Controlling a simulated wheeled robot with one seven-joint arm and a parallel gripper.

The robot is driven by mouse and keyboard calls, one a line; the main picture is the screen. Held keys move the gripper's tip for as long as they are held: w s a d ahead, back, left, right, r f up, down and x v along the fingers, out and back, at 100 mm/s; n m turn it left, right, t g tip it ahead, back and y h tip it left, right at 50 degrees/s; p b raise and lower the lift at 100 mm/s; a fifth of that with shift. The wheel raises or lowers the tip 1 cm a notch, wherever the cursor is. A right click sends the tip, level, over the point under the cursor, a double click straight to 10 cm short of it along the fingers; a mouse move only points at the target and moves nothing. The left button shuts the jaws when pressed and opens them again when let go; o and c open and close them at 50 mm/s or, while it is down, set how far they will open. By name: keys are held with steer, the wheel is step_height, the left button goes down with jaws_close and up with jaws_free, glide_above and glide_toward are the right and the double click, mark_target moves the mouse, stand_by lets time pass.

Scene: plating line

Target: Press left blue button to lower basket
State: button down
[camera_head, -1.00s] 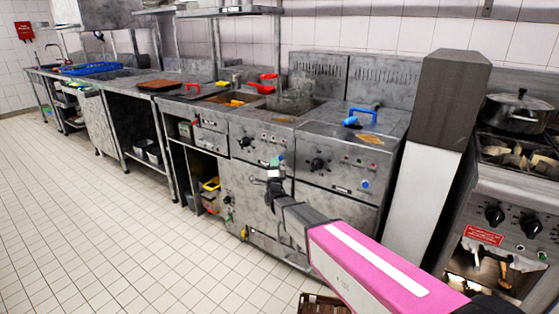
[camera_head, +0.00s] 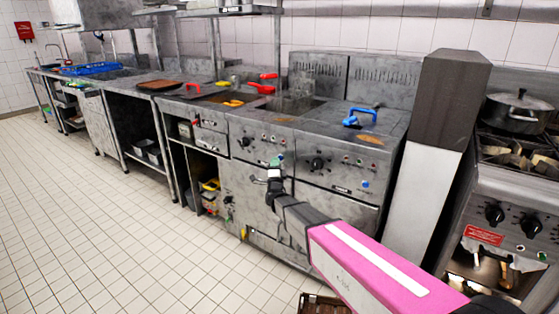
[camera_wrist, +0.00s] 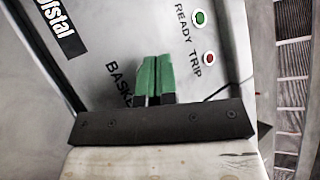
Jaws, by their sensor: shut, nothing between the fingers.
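My gripper (camera_head: 277,160) reaches to the front panel of the left fryer (camera_head: 255,143) in the head view. In the wrist view its green fingertips (camera_wrist: 154,75) are shut together, with nothing between them. They lie over the panel right beside the partly covered "BASKE" lettering (camera_wrist: 120,78). The left blue button is not visible; I cannot tell from the view whether the tips touch it. A blue button (camera_head: 365,184) shows on the right fryer's front, to the right of my gripper. A red basket handle (camera_head: 262,88) stands at the left fryer's top.
A green READY light (camera_wrist: 200,17) and a red TRIP light (camera_wrist: 209,58) are on the panel close to my fingers. A blue handle (camera_head: 358,118) lies on the right fryer's top. A tall pillar (camera_head: 430,150) stands right of the fryers. Tiled floor is clear at left.

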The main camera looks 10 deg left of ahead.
steer(key=shift+s+a, duration=0.1)
steer(key=shift+s, duration=0.15)
steer(key=s, duration=0.1)
steer(key=s+a, duration=0.1)
steer(key=s, duration=0.1)
steer(key=s+a, duration=0.1)
steer(key=s, duration=0.1)
steer(key=shift+s+a, duration=0.15)
steer(key=shift+s, duration=0.1)
stand_by(0.4)
stand_by(3.4)
